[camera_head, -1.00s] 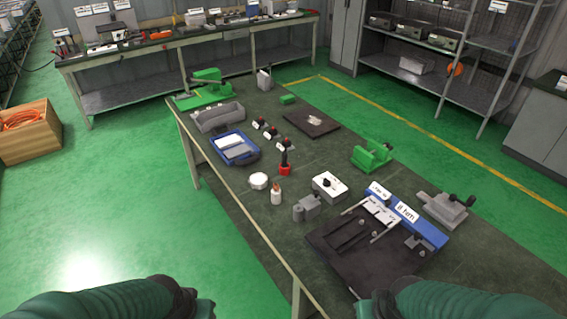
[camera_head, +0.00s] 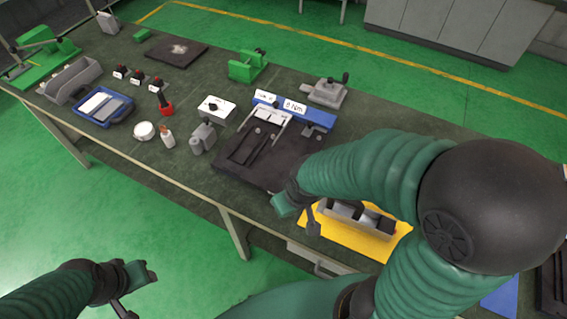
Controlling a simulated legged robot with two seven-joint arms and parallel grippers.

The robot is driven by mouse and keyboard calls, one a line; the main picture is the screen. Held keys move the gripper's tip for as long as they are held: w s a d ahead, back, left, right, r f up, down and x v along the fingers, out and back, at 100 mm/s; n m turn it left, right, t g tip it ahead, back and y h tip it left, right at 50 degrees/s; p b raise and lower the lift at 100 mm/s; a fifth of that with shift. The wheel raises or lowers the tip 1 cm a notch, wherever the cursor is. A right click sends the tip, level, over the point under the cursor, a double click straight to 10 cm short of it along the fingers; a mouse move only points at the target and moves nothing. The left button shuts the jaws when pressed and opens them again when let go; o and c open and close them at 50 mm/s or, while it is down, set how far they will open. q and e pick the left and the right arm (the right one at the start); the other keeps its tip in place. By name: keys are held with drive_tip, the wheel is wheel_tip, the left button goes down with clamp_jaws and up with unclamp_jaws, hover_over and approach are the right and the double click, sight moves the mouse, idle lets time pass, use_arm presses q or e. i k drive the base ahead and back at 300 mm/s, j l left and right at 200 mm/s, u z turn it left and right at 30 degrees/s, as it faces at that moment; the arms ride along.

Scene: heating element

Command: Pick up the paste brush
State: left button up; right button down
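I cannot clearly identify the paste brush. A black upright handle in a red base (camera_head: 164,104) stands on the workbench, and a small white bottle with a brownish top (camera_head: 168,137) stands in front of it; either could belong to the paste. My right gripper (camera_head: 298,215) is over the bench's front edge, at the front right corner of the black fixture plate. Its fingers look apart and empty, well to the right of both items. My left gripper (camera_head: 134,292) is low at the left, off the bench above the floor, with its fingers apart and empty.
The dark fixture plate with a blue block (camera_head: 317,118) sits mid-bench. A yellow mat (camera_head: 351,238) with grey parts lies under my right arm. Green floor is open at front left.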

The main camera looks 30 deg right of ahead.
sight(161, 97)
drive_tip(key=i+j+z, duration=0.1)
drive_tip(key=j, duration=0.35)
drive_tip(key=i+j, duration=0.15)
drive_tip(key=j, duration=0.3)
drive_tip(key=i+j+z, duration=0.15)
drive_tip(key=j, duration=0.3)
drive_tip(key=i+j+z, duration=0.45)
drive_tip(key=i+j, duration=0.8)
drive_tip(key=i, duration=0.1)
